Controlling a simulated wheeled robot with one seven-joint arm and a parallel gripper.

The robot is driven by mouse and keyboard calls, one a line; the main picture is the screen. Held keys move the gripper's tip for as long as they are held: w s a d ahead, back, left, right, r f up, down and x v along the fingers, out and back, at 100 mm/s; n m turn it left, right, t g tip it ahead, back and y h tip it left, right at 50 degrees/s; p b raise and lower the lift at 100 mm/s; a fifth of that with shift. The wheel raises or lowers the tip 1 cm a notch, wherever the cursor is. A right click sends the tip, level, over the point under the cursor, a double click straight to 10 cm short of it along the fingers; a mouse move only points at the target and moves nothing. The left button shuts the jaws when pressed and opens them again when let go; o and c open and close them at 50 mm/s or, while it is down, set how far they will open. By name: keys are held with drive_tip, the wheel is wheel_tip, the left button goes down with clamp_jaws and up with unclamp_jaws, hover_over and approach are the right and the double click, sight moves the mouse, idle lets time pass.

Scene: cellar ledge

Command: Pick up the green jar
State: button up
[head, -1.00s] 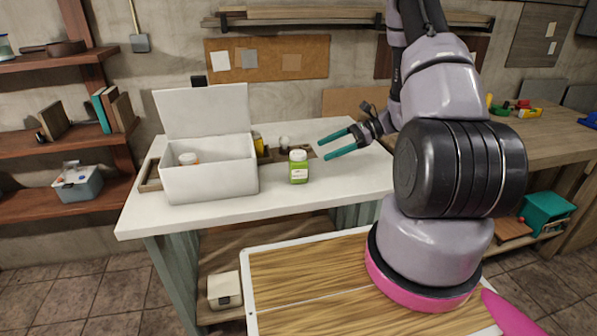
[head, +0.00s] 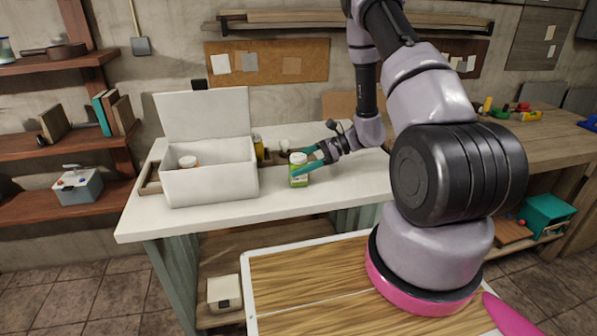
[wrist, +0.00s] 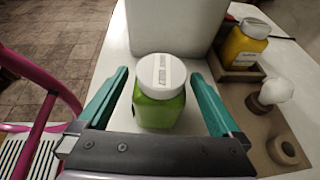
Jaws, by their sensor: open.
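The green jar (head: 298,177) with a white lid stands upright on the white tabletop, to the right of the white box. My gripper (head: 305,160) is open, with its teal fingers on either side of the jar. In the wrist view the jar (wrist: 160,100) sits between the two open fingers (wrist: 159,98), with a gap visible on each side. The near finger hides part of the jar's front in the head view.
Behind the jar, a brown tray (wrist: 240,76) bears a yellow jar (wrist: 247,44). A white-topped item (wrist: 274,91) and a ring-shaped piece (wrist: 287,150) lie nearby. The front tabletop is clear.

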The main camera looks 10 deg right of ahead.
clamp_jaws()
